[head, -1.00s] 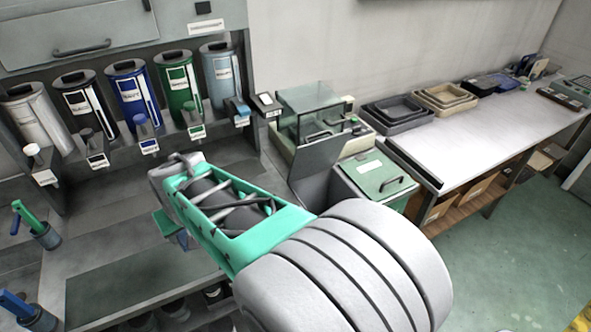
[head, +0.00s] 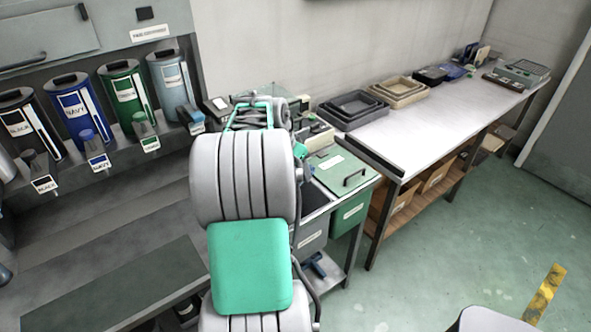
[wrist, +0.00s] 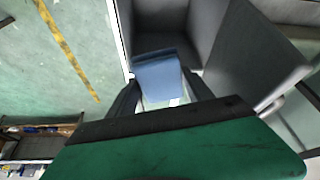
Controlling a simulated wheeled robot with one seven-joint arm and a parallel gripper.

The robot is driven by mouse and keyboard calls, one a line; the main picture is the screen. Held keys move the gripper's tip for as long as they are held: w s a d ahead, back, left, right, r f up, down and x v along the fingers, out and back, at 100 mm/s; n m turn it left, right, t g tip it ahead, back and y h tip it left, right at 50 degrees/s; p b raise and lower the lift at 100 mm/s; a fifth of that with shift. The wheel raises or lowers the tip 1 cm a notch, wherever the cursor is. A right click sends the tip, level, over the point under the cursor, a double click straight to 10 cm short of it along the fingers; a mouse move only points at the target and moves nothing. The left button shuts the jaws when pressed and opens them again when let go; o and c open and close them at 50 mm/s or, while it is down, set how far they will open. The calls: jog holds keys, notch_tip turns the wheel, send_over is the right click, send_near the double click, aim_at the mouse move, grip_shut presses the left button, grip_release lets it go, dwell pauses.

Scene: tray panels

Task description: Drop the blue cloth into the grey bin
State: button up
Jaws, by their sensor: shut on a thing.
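The blue cloth (wrist: 157,77) is between the two dark fingers of my gripper (wrist: 160,88) in the wrist view. My gripper is shut on it. Behind and around the cloth are the grey walls of an open box-like space (wrist: 176,25), which looks like the grey bin. I cannot tell how high the cloth is above its floor. My fingers and the cloth are hidden there by my arm.
A white-topped table (head: 430,110) with several trays (head: 352,108) stands right. Colour canisters (head: 82,112) line the left. Open floor (head: 440,240) lies at the right.

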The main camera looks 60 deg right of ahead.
notch_tip(320, 180, down, 7)
jog(key=b, duration=0.4)
jog(key=shift+r, duration=0.1)
jog(key=o, duration=1.4)
jog(key=shift+r, duration=0.1)
jog(key=v, duration=0.7)
jog(key=shift+a+r+b, duration=0.25)
jog(key=shift+b, duration=0.1)
